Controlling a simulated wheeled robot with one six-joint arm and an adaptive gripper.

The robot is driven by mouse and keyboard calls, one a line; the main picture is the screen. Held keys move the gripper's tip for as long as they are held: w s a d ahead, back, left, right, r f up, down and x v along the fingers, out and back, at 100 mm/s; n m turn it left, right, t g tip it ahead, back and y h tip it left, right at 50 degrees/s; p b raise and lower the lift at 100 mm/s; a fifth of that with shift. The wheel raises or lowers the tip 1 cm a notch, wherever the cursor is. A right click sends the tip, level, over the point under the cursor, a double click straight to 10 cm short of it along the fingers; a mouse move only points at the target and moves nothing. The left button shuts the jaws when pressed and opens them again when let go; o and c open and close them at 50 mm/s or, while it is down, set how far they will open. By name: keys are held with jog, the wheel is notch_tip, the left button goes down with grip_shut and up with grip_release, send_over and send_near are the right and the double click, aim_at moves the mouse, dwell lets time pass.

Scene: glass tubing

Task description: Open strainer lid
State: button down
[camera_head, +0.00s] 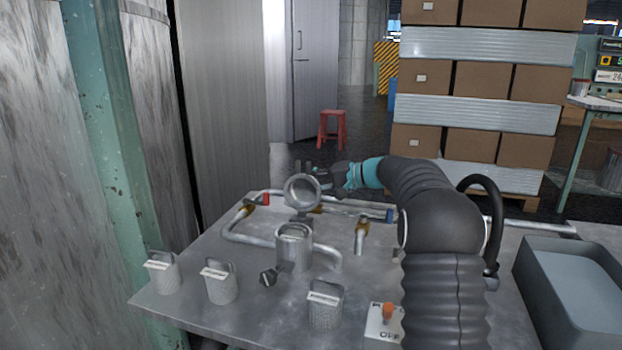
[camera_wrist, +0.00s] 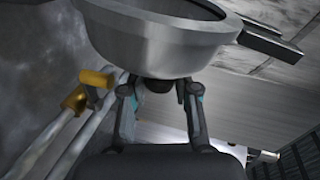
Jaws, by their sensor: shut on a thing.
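The strainer (camera_head: 294,252) is a metal cylinder standing in the pipework on the metal table in the head view. Its round metal lid (camera_head: 302,192) stands raised and tilted up above the strainer's rear, with the round mouth uncovered. In the wrist view the lid (camera_wrist: 160,48) fills the top as a grey bowl shape with a bar-like lug at its right. My gripper (camera_wrist: 160,90) has its two fingers either side of a dark knob under the lid and is shut on it. In the head view my gripper (camera_head: 322,178) is behind the lid, its fingertips partly hidden.
Several mesh baskets stand along the table's front, including one at left (camera_head: 163,273) and one near the middle (camera_head: 325,308). A small dark fitting (camera_head: 269,276) lies beside the strainer. A switch box (camera_head: 385,322) and a grey bin (camera_head: 575,300) are at right. Pipes (camera_head: 250,238) surround the strainer.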

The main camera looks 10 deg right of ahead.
jog(key=shift+f, duration=0.45)
jog(key=c, duration=0.9)
grip_release()
jog(key=shift+a, duration=0.1)
jog(key=shift+r, duration=0.15)
jog(key=shift+d+r, duration=0.1)
jog(key=shift+d, duration=0.2)
jog(key=v, duration=1.1)
jog(key=shift+s+d, duration=0.15)
jog(key=shift+d, duration=0.1)
